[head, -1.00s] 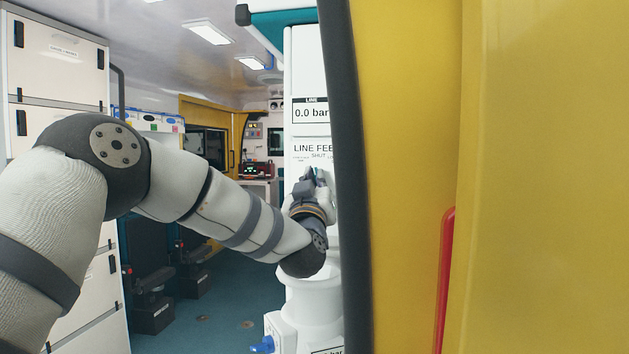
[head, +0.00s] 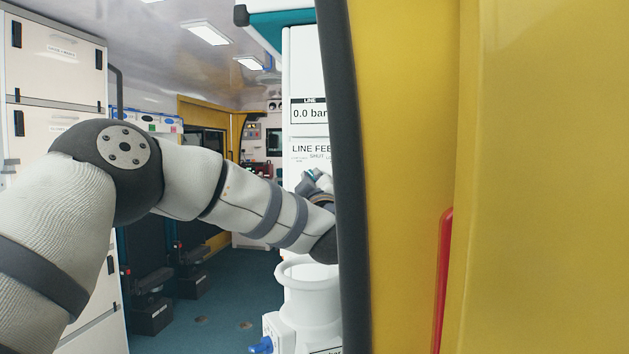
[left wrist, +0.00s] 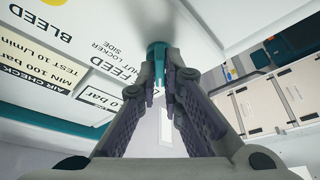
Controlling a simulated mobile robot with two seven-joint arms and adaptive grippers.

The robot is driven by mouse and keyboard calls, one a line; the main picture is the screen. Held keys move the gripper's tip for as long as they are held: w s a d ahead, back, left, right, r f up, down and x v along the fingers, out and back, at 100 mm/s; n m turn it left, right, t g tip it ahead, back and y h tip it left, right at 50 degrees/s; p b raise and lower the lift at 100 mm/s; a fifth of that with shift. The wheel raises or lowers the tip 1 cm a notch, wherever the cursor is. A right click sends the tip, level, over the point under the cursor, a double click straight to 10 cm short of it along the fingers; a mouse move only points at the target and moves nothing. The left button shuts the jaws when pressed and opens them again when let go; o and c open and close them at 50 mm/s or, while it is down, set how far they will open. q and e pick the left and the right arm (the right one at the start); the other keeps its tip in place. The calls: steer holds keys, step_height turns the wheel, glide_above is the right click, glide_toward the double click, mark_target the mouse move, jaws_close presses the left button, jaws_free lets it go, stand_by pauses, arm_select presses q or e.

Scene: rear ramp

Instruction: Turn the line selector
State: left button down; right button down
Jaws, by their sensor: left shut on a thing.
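The line selector is a small teal handle on the white panel (head: 303,60), under the printed words LINE FEED and SHUT. Its teal tip (head: 313,173) shows at my left gripper (head: 312,185) in the head view. In the left wrist view the teal selector (left wrist: 157,52) sits between the fingertips of my left gripper (left wrist: 161,80), which is shut on it. The fingers hide part of the handle, and I cannot tell its exact pointing. The line display (head: 309,112) above reads 0.0 bar. My right gripper is not in view.
A yellow door panel (head: 410,150) with a dark edge fills the right and hides part of the white panel and my left wrist. A white round holder (head: 308,290) stands below the gripper. White cabinets (head: 55,75) are at the left. The floor (head: 225,300) between is open.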

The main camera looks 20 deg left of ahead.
arm_select(q)
steer(key=shift+r, duration=0.15)
steer(key=c, duration=1.7)
jaws_free()
step_height(320, 180, up, 9)
steer(key=shift+r, duration=0.45)
steer(key=shift+a, duration=0.1)
